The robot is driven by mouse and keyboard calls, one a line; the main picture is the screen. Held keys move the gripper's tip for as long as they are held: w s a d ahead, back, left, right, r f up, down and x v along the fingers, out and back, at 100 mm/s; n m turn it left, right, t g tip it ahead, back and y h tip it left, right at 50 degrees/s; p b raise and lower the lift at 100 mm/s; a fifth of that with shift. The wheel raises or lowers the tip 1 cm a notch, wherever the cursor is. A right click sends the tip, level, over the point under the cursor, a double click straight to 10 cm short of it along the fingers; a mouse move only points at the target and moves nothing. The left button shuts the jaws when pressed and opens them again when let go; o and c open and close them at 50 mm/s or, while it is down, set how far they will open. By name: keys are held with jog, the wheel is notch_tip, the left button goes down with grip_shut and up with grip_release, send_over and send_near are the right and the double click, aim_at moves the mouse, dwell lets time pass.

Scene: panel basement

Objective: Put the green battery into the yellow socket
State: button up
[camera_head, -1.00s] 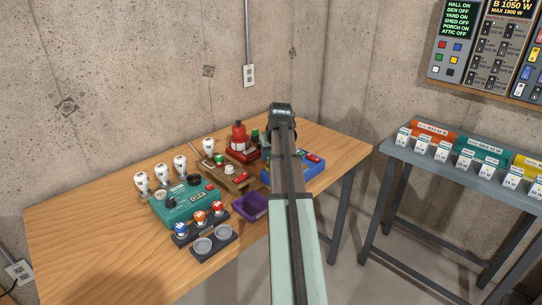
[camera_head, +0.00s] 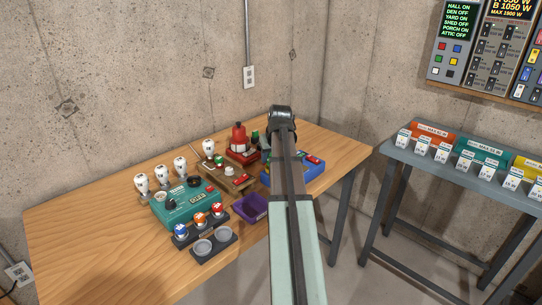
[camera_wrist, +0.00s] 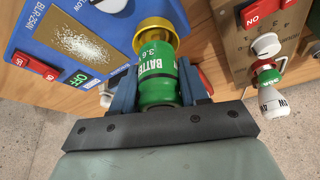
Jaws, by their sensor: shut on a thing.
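The green battery (camera_wrist: 156,84) is between the two blue fingers of my gripper (camera_wrist: 160,88) in the wrist view, and the gripper is shut on it. The yellow socket (camera_wrist: 153,24) is a round ring just beyond the battery's far end. The battery's far end meets the ring and appears to be at its opening; how deep it sits cannot be told. The socket is beside a blue panel (camera_wrist: 72,45). In the head view my arm hides the gripper, battery and socket.
A brown box with a red NO button (camera_wrist: 262,12) and a small bulb-like part (camera_wrist: 272,98) is close on the right. In the head view, a teal box (camera_head: 185,202), a purple tray (camera_head: 250,207) and a red device (camera_head: 239,140) crowd the wooden table (camera_head: 75,225).

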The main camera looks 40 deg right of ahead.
jog(key=shift+f, duration=0.6)
jog(key=o, duration=0.9)
jog(key=shift+f, duration=0.1)
jog(key=shift+c, duration=0.2)
jog(key=shift+s+a, duration=0.1)
jog(key=v, duration=1.1)
dwell(0.6)
